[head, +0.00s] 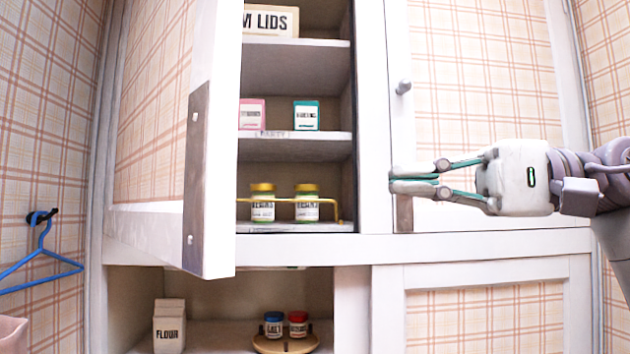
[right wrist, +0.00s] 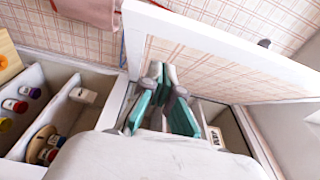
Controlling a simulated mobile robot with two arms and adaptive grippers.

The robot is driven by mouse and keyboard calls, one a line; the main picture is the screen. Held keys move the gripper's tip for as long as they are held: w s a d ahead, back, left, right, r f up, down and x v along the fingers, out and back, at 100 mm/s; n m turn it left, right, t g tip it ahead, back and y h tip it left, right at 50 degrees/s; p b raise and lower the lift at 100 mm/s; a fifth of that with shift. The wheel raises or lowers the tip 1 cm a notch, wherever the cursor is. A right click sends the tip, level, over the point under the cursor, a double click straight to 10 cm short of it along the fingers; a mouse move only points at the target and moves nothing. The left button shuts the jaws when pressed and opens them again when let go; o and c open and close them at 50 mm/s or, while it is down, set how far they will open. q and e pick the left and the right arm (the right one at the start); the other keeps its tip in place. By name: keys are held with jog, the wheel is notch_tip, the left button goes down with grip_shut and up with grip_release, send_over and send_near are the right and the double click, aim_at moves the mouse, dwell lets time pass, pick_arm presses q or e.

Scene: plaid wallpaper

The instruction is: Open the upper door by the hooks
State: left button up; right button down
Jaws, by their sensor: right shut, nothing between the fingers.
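In the head view the upper left door (head: 212,150) of the white cabinet stands open, its free edge toward me. A dark metal plate (head: 196,175) is fixed near that edge. On the left wall a dark hook (head: 40,216) holds a blue hanger (head: 42,262). My right gripper (head: 392,180) is shut and empty. In the head view its fingertips overlap the left edge of the closed upper right door (head: 470,70); whether they touch it is unclear. Its fingers (right wrist: 160,85) show in the right wrist view near a white-framed plaid panel. My left gripper is not in view.
Upper shelves hold pink (head: 252,114) and teal (head: 307,115) boxes and yellow-lidded jars (head: 306,204) behind a rail. A flour carton (head: 169,325) and a round tray (head: 286,346) with two jars stand below. The upper right door has a grey knob (head: 403,87).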

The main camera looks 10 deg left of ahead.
jog(key=p, duration=0.3)
send_near(230, 179)
jog(key=w+a, duration=0.4)
jog(key=s+a, duration=0.2)
jog(key=s, duration=0.1)
jog(key=shift+s+a+p, duration=0.3)
jog(key=shift+a+p, duration=0.05)
